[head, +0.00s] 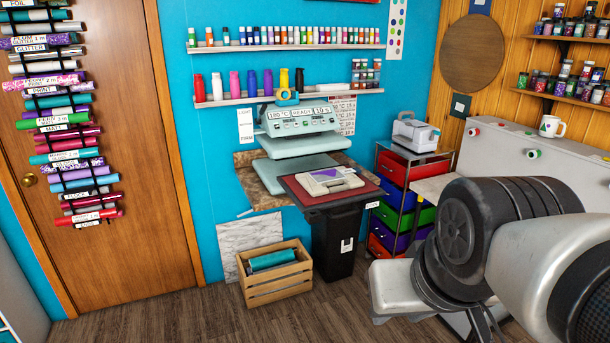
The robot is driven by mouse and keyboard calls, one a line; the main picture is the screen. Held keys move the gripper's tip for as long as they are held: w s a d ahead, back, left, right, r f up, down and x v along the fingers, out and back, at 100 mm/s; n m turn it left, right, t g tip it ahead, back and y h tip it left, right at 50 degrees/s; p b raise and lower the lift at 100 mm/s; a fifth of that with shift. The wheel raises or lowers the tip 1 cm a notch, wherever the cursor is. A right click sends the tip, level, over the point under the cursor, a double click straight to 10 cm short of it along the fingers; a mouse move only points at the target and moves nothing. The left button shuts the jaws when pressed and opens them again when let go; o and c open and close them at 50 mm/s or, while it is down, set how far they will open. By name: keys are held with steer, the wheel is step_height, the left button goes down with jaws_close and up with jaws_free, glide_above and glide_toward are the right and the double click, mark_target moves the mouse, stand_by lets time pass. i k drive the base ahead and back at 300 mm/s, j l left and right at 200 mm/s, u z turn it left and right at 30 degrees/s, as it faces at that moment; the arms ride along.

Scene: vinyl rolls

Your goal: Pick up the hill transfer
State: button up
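I cannot make out a hill transfer for certain. The purple patch is too small to identify. A white mug (551,127) with a small coloured mark stands on the white surface at right. My arm fills the lower right of the head view, well to the right of the bin. My gripper's fingers do not show, so I cannot see whether they hold anything.
A heat press (302,120) stands behind the mat. A wooden crate (275,285) with a teal roll sits on the floor. A drawer cart (412,190) stands right of the bin, with a white machine (415,132) on top. Vinyl rolls hang on the door (130,200). Floor at front left is clear.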

mark_target(325, 175)
steer(key=i+l+u, duration=0.2)
steer(key=u, duration=0.25)
steer(key=i+l+u, duration=0.6)
steer(key=i+l, duration=0.15)
steer(key=l, duration=0.25)
steer(key=i+l+u, duration=0.15)
steer(key=l, duration=0.2)
steer(key=i+l, duration=0.2)
steer(key=l, duration=0.15)
steer(key=i+l, duration=0.15)
steer(key=l, duration=0.25)
steer(key=i+l, duration=0.2)
steer(key=l, duration=0.15)
steer(key=i+l, duration=0.2)
steer(key=l, duration=0.2)
steer(key=i+l, duration=0.15)
steer(key=l, duration=0.2)
steer(key=i+l+u, duration=0.1)
steer(key=l, duration=0.3)
steer(key=i+l, duration=0.25)
steer(key=l, duration=0.15)
